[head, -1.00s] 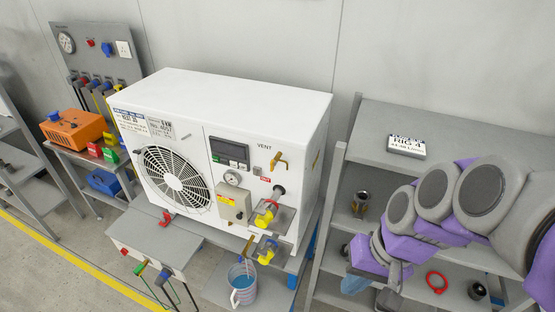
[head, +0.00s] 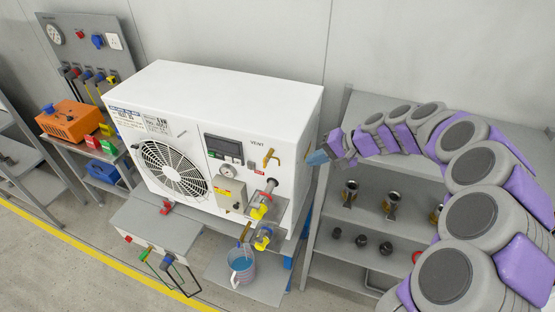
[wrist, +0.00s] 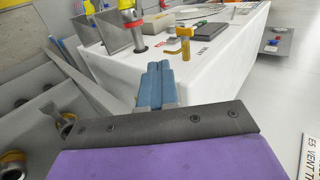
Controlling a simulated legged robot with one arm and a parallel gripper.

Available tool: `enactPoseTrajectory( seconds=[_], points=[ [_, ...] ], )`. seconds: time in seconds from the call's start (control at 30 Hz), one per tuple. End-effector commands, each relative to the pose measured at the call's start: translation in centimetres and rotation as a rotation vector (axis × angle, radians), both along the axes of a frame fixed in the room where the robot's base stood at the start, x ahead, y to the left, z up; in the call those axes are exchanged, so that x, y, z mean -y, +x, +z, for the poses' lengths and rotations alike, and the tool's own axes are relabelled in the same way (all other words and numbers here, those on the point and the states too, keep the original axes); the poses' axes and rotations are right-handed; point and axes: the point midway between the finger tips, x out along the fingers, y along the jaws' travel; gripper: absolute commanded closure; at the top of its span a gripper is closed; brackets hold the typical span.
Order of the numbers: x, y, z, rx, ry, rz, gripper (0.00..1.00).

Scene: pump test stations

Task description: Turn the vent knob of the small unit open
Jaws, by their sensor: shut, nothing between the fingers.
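The small unit (head: 230,100) is a white box with a fan grille and a control panel on its front. Its vent knob (head: 271,157) is a brass-yellow handle under the word VENT, at the upper right of the front. The knob also shows in the wrist view (wrist: 183,42), beyond the fingers and a little to their right. My gripper (head: 318,158) is right of the unit, apart from the knob. In the wrist view its blue fingers (wrist: 157,84) are together with nothing between them, pointing toward the unit's front.
Valves with yellow and red handles (head: 262,206) stick out below the knob. A jug (head: 242,267) of blue liquid stands below. A grey shelf (head: 390,215) with several fittings is at the right. An orange case (head: 70,118) sits on a stand at the left.

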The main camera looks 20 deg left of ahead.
Motion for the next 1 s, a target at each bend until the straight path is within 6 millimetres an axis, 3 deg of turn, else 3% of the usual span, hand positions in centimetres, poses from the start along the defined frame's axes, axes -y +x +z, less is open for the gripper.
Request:
enactPoseTrajectory(
  seconds=[0.27, 0.67, 1.0],
  points=[
    [-2.3, 0.4, -1.7, -0.001, -0.002, -0.002, 1.00],
    [-7.7, 0.8, -6.8, -0.001, 0.000, -0.002, 1.00],
    [-11.4, 1.1, -6.9, 0.000, -0.001, -0.003, 1.00]
  ],
)
